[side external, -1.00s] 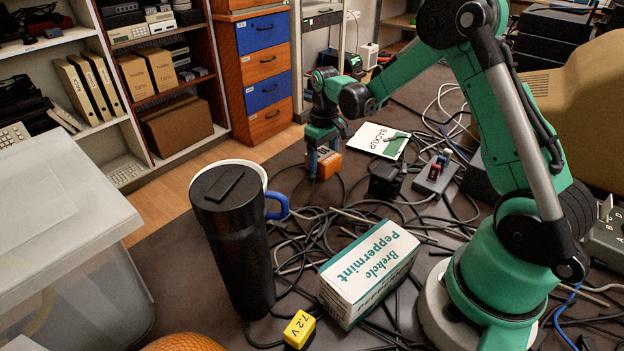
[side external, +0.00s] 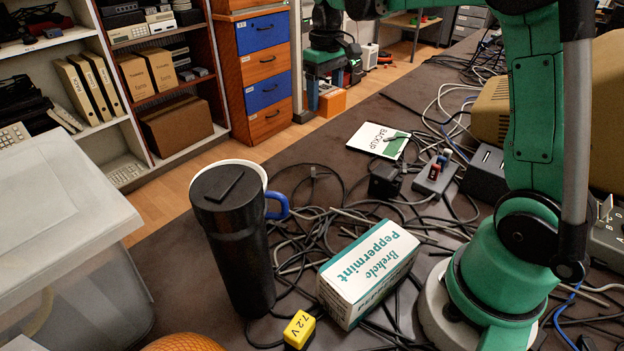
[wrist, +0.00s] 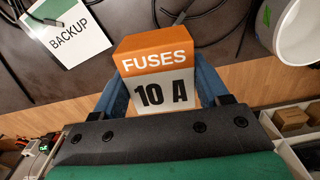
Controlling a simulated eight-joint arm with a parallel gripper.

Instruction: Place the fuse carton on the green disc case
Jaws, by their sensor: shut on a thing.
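The fuse carton (side external: 332,102), a small orange and white box, is held in the air by my gripper (side external: 316,92). In the wrist view the carton (wrist: 155,62) reads "FUSES 10 A" and sits between the two blue fingers of my gripper (wrist: 162,80), which are shut on its sides. The green disc case (side external: 379,140) lies flat on the dark table, white with a green part and the word "BACKUP". In the wrist view the case (wrist: 68,38) is at the upper left, apart from the carton. A dark cable crosses its green part.
Loose cables (side external: 300,235) cover much of the table. A black adapter (side external: 385,181) and a grey switch box (side external: 436,176) stand near the case. A tea box (side external: 368,272), a black tumbler (side external: 235,240) and a white mug (wrist: 298,32) are also on the table.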

